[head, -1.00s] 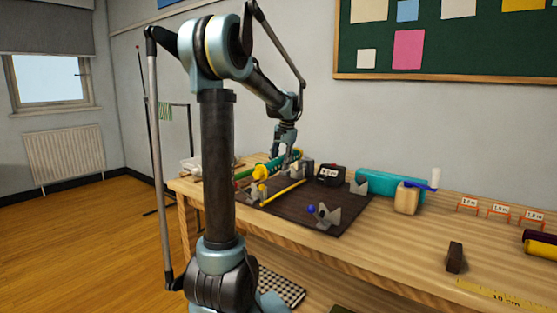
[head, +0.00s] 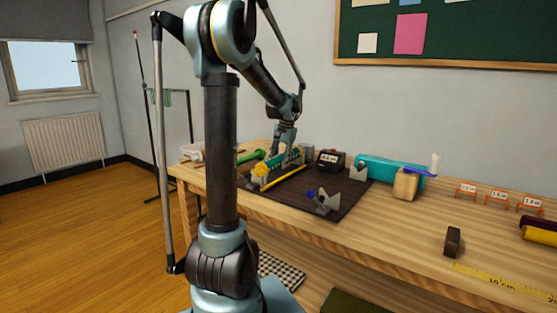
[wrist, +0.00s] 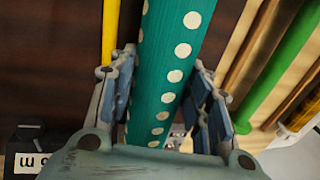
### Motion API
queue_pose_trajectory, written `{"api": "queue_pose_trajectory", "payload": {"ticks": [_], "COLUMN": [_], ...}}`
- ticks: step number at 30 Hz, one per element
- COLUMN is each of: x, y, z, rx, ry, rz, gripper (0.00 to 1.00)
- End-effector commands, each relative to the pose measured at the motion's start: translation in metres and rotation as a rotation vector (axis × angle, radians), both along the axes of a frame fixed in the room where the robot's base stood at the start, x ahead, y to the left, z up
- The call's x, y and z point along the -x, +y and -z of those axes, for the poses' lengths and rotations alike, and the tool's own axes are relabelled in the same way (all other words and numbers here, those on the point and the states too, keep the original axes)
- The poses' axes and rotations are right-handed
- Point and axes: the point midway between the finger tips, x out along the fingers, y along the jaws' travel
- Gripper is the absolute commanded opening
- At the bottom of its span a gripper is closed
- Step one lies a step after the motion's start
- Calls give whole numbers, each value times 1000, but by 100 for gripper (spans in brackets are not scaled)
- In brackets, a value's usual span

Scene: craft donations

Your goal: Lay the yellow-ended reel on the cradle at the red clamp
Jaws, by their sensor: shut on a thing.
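The reel (head: 291,159) is a teal tube with white dots and a yellow end (head: 261,170) towards the front left. My gripper (head: 283,154) is shut on its middle from above. In the wrist view the teal tube (wrist: 168,65) runs between the two fingers of my gripper (wrist: 165,85). The yellow end is just above or on a grey support at the mat's left; I cannot tell whether they touch. No red clamp can be made out now. Another grey V-shaped cradle (head: 328,203) with a blue knob (head: 310,193) stands at the mat's front.
A yellow stick (head: 285,177) lies beside the reel on the dark mat (head: 292,199). A black box (head: 330,160), a grey V-block (head: 358,173) and a wooden block (head: 405,185) stand to the right.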

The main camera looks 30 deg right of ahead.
Motion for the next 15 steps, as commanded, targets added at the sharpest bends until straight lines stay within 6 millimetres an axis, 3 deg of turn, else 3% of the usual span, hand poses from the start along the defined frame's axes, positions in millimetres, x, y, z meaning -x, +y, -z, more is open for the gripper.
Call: {"api": "queue_pose_trajectory", "payload": {"ticks": [13,14,15], "x": [-1,-1,-1], "y": [0,0,0], "z": [1,1,0], "rx": [0,0,0], "ry": [-2,-2,-2], "rz": [1,1,1], "gripper": [0,51,60]}}
